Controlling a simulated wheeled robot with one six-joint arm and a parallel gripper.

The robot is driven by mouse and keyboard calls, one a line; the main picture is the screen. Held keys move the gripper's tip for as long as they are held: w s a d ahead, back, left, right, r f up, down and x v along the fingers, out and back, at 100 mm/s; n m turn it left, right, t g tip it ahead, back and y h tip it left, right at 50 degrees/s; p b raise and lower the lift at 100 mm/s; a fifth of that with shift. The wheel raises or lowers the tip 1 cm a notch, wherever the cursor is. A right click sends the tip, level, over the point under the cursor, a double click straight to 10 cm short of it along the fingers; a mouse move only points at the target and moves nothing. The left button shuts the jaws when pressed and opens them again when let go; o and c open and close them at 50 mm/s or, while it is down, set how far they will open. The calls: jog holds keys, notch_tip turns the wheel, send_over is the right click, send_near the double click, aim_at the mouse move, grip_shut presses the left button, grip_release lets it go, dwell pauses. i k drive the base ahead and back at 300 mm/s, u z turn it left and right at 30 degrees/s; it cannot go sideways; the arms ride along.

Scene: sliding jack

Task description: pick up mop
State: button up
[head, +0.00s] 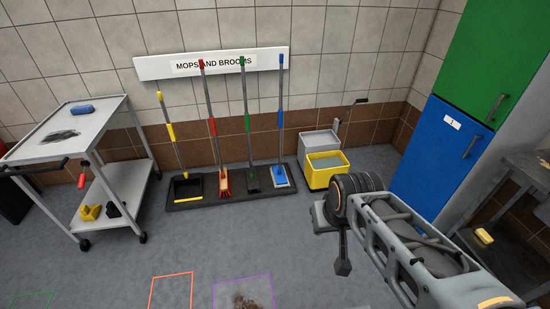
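Several long-handled cleaning tools stand upright on a black floor tray (215,204) against the wall, under a white sign reading "MOPS AND BROOMS" (270,52). At the right end is a tool with a blue grip (281,118) and a flat blue and white head (280,178), which looks like the mop. Beside it are a green-handled tool (247,123), a red-handled broom (212,126) and a yellow-handled tool with a dustpan-like head (186,188). My gripper (343,268) hangs in front and to the right, apart from the tools. Its fingers are too small to read.
A yellow and grey mop bucket (324,170) stands right of the tray. A grey cart (108,197) stands left. Blue and green cabinets (433,160) and a dark table (515,245) are at right. Floor outlines in orange (171,275) and purple (243,278), with a brown stain, lie in front.

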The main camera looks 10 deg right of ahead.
aim_at(280, 179)
jog(key=u, duration=0.2)
jog(key=i, duration=2.85)
jog(key=u, duration=0.2)
